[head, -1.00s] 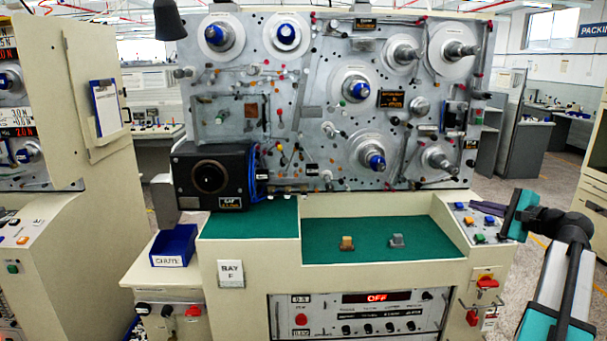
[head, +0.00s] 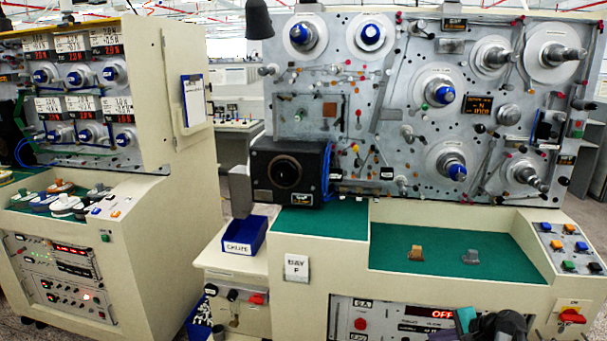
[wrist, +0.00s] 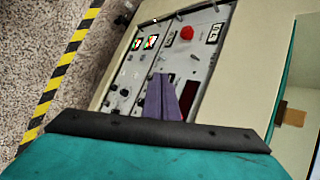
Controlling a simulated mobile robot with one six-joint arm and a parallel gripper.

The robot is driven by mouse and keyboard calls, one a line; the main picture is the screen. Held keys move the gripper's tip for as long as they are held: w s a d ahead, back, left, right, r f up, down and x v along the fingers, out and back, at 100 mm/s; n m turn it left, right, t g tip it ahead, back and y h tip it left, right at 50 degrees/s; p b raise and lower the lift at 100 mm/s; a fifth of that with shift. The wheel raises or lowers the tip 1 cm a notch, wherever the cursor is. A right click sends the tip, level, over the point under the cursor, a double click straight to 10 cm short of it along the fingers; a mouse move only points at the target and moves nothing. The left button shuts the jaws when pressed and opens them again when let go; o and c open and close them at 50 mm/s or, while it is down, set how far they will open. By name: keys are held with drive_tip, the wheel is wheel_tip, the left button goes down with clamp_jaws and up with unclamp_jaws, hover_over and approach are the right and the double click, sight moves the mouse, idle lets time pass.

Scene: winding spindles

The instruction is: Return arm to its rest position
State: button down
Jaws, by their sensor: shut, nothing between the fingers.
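My gripper (wrist: 168,92) shows in the wrist view as two dark purple fingers pressed together, shut and empty. Behind the fingers is the control panel (wrist: 125,100) in the front of the winding machine. In the head view, part of my arm's end (head: 498,324) shows at the bottom edge, low in front of that machine's panel (head: 400,316). The rest of my arm is out of the picture there.
The winding machine (head: 335,230) stands ahead, with spindles on its upright board and two small blocks on its green ledge (head: 440,240). A blue bin (head: 244,236) stands at its left. A second machine (head: 150,240) is at the left. Yellow-black tape (wrist: 65,65) marks the floor.

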drive_tip(key=s+a+f+n+g, duration=0.4)
drive_tip(key=s+a+f, duration=0.4)
drive_tip(key=a+f, duration=0.25)
drive_tip(key=s+a+f+n+g, duration=0.3)
drive_tip(key=s+a+f, duration=0.55)
drive_tip(key=f, duration=0.25)
drive_tip(key=s+a+f+n+g+h, duration=0.2)
drive_tip(key=s+a+f+n, duration=0.1)
drive_tip(key=s, duration=0.8)
drive_tip(key=s+a+f+n+g+h, duration=0.3)
drive_tip(key=s+f+n, duration=0.2)
drive_tip(key=s, duration=0.5)
drive_tip(key=shift+x, duration=0.85)
